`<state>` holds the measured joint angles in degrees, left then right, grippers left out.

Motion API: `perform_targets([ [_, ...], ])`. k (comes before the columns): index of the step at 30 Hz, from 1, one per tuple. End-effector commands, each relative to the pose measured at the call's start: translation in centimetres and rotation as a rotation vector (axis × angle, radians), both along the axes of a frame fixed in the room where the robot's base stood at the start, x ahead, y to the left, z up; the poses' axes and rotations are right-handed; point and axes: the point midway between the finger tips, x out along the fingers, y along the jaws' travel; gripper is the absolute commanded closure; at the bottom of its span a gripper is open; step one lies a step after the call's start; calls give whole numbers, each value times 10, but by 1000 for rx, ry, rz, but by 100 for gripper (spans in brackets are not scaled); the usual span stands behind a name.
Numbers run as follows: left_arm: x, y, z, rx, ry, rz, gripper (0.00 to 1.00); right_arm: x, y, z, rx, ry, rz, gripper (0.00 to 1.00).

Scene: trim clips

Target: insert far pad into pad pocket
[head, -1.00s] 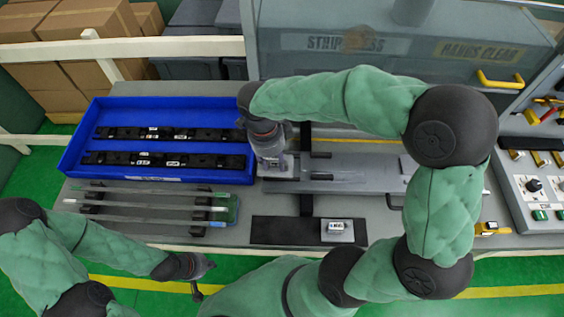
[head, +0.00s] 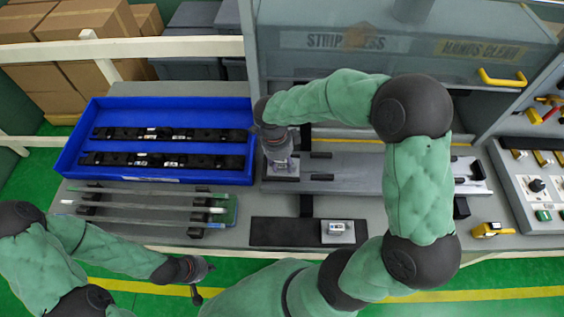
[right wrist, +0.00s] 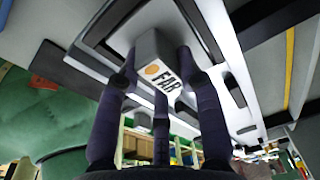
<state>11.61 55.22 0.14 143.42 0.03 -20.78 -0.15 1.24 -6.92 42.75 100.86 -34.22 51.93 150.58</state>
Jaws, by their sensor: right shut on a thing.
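The far pad (right wrist: 153,70), a grey block with a white label reading FAR and an orange dot, is between the fingers of my right gripper (right wrist: 157,75). In the head view, my right gripper (head: 282,170) is shut on it, over the left end of the grey fixture plate (head: 345,182). The wrist view shows the pad close against the pale fixture, beside dark-edged recesses. I cannot tell which recess is the pad pocket or whether the pad is inside it. My left gripper (head: 203,283) is empty, fingers apart, near the bench's front edge.
A grey block (head: 337,228) with a white label sits on a black mat (head: 280,231). A blue tray (head: 80,135) holds black strips. Several thin rods (head: 145,206) lie on a rack at front left. A yellow-handled press guard (head: 500,78) stands behind.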

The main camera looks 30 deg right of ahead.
Motion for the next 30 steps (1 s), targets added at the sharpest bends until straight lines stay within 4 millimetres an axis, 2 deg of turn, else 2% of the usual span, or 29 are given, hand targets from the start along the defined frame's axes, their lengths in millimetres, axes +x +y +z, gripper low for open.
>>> perform_targets([
  [7,0,0,-5,0,0,0,100,0,0,-3,0,0,-1,99],
  [8,0,0,-4,0,0,0,100,0,0,-3,0,0,0,55],
  [9,0,0,-3,0,0,0,100,0,0,-2,0,0,-1,43],
  [10,0,0,-3,0,0,0,100,0,0,-2,0,0,-1,39],
  [23,0,0,2,0,0,0,100,0,0,2,1,1,-1,39],
  [26,0,0,3,0,0,0,100,2,1,15,0,-3,-2,39],
  [30,0,0,8,0,0,0,100,3,4,42,0,-5,0,39],
])
